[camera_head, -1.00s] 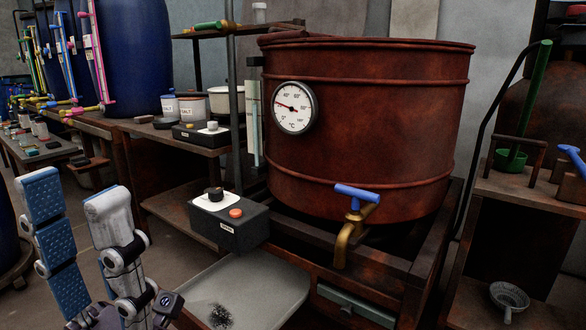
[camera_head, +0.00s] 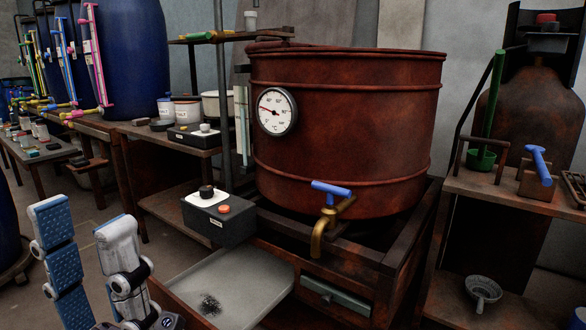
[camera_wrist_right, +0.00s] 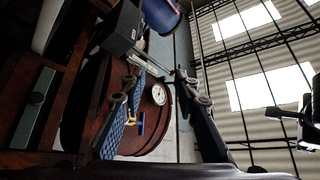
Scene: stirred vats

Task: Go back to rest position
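My left gripper (camera_head: 82,218) is at the lower left of the head view. Its blue-padded finger and its white finger stand apart with nothing between them. It is left of the grey tray and clear of the rust-red vat (camera_head: 345,130). My right gripper (camera_wrist_right: 160,78) shows only in the right wrist view. Its fingers are spread, with no held thing visible between them. Beyond them the vat also shows (camera_wrist_right: 95,110), with its round dial (camera_wrist_right: 158,94) and the blue tap handle (camera_wrist_right: 140,122).
The vat's brass tap (camera_head: 322,235) juts forward. A switch box (camera_head: 220,222) stands at its left, above the grey tray (camera_head: 250,290) with a dark heap. A shelf (camera_head: 510,195) at the right holds a green-handled tool and a blue-handled piece. Blue barrels (camera_head: 130,60) stand at the back left.

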